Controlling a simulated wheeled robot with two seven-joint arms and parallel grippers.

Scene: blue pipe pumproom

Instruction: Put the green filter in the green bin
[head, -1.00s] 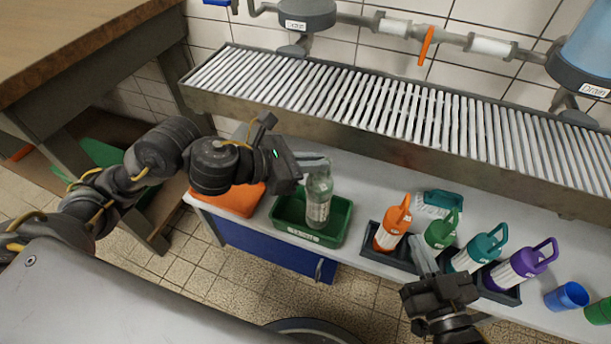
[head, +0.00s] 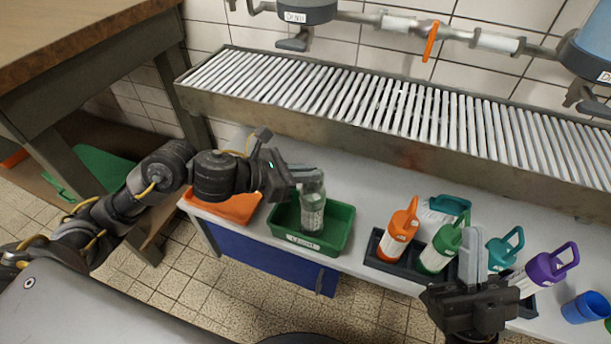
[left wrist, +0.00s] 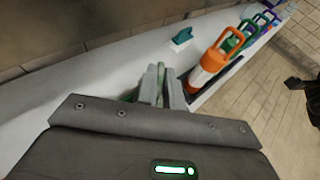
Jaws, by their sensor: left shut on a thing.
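The green filter (head: 312,212), a pale greenish cylinder with a white label, stands roughly upright within the outline of the green bin (head: 347,236). My left gripper (head: 311,178) is shut on its top. I cannot tell whether its base touches the bin floor. In the left wrist view the left fingers (left wrist: 159,85) show close together, and the filter is mostly hidden. My right gripper (head: 473,250) is in front of the bottle row, away from the bin; I cannot tell whether its fingers are open or shut.
An orange tray (head: 232,207) lies left of the bin. A blue cup (head: 585,307) stands further right. A slatted metal trough (head: 400,115) runs behind.

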